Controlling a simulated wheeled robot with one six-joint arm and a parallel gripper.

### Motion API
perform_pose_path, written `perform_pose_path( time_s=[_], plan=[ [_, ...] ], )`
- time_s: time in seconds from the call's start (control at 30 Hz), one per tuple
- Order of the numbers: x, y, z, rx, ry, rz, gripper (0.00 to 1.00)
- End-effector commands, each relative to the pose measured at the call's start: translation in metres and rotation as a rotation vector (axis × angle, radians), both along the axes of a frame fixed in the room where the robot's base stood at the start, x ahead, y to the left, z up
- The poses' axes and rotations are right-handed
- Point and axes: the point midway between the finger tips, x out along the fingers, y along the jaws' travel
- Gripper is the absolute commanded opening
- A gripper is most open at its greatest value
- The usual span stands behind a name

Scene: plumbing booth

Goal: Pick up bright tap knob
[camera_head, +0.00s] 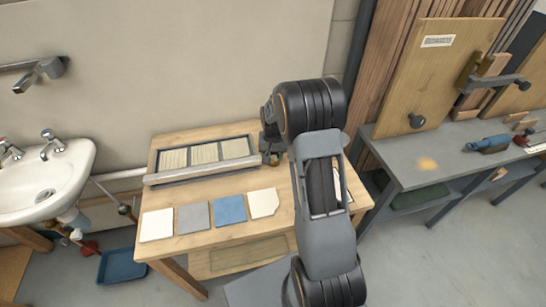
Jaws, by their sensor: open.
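My gripper (271,156) is small and mostly hidden behind my own dark arm, low over the back right of the wooden table. Its jaws are open; I cannot tell whether anything lies between them. No loose bright tap knob can be made out for certain; one may be hidden behind my arm. Chrome taps (52,144) with handles stand on the white sink (40,182) at the left, well apart from my gripper. A red round part (89,248) shows below the sink.
The wooden table (215,248) carries a tray (180,178) with pale panels and a row of tiles (230,210). A blue bin (122,267) stands on the floor. At right, a grey bench (400,170) holds a blue tool (488,144) and an upright board (440,70).

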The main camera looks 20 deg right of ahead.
Motion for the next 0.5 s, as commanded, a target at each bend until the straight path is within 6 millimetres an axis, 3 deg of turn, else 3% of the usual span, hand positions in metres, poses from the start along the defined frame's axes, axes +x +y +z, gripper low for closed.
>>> perform_pose_path(
  time_s=[0.3, 0.5],
  plan=[
    [-0.0001, 0.0000, -0.0045, 0.000, 0.000, 0.000, 0.51],
    [-0.0001, 0.0000, -0.0044, 0.000, 0.000, 0.000, 0.32]
  ],
)
